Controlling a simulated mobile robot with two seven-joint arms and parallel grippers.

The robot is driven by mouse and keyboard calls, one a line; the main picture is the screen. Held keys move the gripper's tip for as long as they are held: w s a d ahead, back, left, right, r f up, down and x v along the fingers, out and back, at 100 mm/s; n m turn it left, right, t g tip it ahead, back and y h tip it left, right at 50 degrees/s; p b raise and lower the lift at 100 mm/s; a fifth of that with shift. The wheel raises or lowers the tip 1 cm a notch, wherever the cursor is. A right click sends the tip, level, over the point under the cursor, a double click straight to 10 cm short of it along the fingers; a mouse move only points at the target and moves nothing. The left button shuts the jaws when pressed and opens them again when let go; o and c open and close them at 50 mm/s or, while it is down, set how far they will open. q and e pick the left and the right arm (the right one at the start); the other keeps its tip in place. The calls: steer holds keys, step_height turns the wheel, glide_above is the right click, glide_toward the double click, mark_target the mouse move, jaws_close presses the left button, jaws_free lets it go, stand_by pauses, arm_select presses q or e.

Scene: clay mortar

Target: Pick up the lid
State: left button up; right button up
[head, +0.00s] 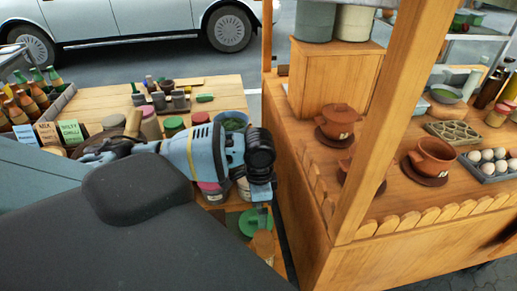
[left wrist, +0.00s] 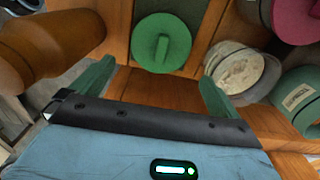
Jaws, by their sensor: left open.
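A round green lid (head: 250,222) with a raised bar handle lies flat on the wooden surface below my left arm. It also shows at the top centre of the left wrist view (left wrist: 150,52). My right gripper is not in view.
A jar with a pale, speckled top (left wrist: 240,70) stands close to the right finger. A green labelled container (left wrist: 298,98) is farther right. A brown rounded object (left wrist: 50,42) is at left. A wooden cart with clay pots (head: 435,157) stands to the right.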

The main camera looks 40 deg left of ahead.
mark_target(256, 221)
arm_select(q)
steer(key=shift+s+f, duration=0.1)
steer(key=shift+s, duration=0.15)
steer(key=shift+a+f, duration=0.2)
steer(key=shift+f, duration=3.55)
steer(key=c, duration=0.7)
